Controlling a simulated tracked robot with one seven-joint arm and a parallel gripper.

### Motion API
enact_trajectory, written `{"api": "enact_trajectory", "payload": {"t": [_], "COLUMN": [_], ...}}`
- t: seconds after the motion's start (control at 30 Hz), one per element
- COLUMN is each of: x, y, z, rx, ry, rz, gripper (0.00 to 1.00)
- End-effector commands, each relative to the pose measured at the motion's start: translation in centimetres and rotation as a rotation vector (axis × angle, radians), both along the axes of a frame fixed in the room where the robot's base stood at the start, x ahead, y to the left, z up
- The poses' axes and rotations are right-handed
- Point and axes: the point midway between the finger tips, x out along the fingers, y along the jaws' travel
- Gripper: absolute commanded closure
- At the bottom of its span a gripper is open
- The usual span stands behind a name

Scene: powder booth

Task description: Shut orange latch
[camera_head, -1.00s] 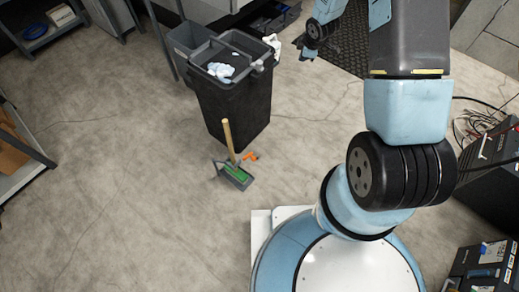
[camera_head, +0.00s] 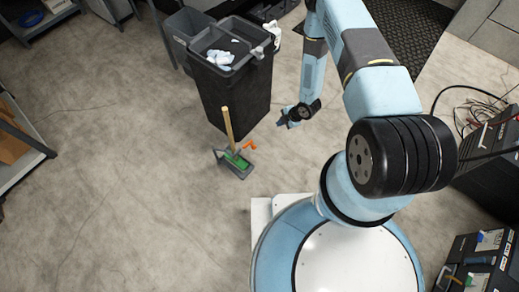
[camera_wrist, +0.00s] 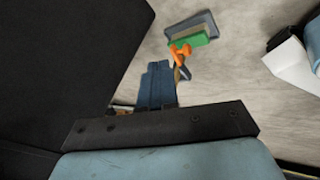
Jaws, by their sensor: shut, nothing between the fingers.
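The orange latch (camera_head: 249,145) sticks out at the side of a small grey-and-green device (camera_head: 233,163) with an upright wooden handle (camera_head: 228,124). The device is on the floor in front of the black bin. In the wrist view, the orange latch (camera_wrist: 179,53) shows just beyond my fingertips, against the green bar (camera_wrist: 193,40) and grey base. My gripper (camera_head: 281,123) is shut and empty, to the right of the latch and apart from it in the head view. Its blue fingers (camera_wrist: 157,70) point toward the latch in the wrist view. How the latch is seated is too small to tell.
A tall black bin (camera_head: 236,95) with white cloths or paper in its top stands close behind the device and beside my gripper. A shelf (camera_head: 25,145) is at the left edge. Black cases with cables (camera_head: 488,150) stand at right. The floor left of the device is clear.

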Motion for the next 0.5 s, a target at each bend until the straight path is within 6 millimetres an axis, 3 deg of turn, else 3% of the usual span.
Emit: {"api": "enact_trajectory", "payload": {"t": [0.03, 0.2, 0.33, 0.5], "x": [-1.8, -6.4, -8.9, -10.2], "y": [0.3, 1.3, 1.7, 2.1], "z": [-1.7, -5.5, -7.2, -8.1], "rx": [0.015, 0.069, 0.100, 0.117], "ry": [0.008, 0.008, 0.008, 0.004], "rz": [0.023, 0.095, 0.129, 0.147], "gripper": [1.00, 1.00, 1.00, 1.00]}}
